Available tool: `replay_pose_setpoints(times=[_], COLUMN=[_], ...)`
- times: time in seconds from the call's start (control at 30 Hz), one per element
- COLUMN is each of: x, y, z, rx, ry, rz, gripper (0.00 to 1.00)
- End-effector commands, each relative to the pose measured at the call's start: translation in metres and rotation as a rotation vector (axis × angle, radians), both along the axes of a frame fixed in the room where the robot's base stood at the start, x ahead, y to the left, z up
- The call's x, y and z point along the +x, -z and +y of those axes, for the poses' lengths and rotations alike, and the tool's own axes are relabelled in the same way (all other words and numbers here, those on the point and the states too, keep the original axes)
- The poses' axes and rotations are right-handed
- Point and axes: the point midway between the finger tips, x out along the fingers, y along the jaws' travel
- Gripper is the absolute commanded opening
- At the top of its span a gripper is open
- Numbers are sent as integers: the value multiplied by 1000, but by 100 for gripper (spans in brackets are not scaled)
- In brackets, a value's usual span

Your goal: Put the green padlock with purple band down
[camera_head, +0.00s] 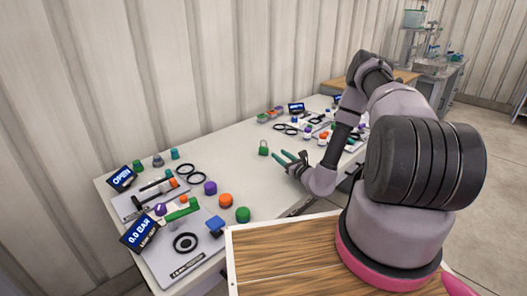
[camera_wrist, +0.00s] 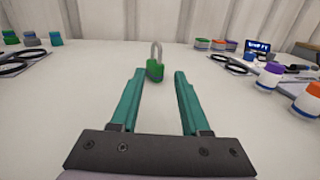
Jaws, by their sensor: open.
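The green padlock (camera_wrist: 155,70) stands upright on the white table, with its grey shackle up. It also shows in the head view (camera_head: 263,149), near the middle of the table. I cannot make out a purple band on it. My gripper (camera_wrist: 160,75) is open, its two teal fingers pointing toward the padlock. The padlock is just beyond the fingertips, roughly centred between them, and nothing is held. In the head view my gripper (camera_head: 286,157) is low over the table, to the right of the padlock.
The white table (camera_head: 245,180) is clear around the padlock. At the near left are panels with a display reading OPEN (camera_head: 122,177), black rings (camera_head: 190,173) and several coloured caps. More displays, rings and bottles (camera_wrist: 270,76) stand at the far right. A corrugated wall runs behind.

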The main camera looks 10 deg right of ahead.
Motion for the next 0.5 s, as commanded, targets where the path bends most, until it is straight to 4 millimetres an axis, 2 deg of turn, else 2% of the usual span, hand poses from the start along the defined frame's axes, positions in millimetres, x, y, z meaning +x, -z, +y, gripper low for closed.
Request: replay_pose_setpoints(times=[0.1,0.33,0.5], x=[17,34,58], y=[-1,-1,-2], z=[8,15,25], rx=[-2,0,-2], ry=[-3,-3,-3], rz=[-4,-2,-4], gripper=[46,46,46])
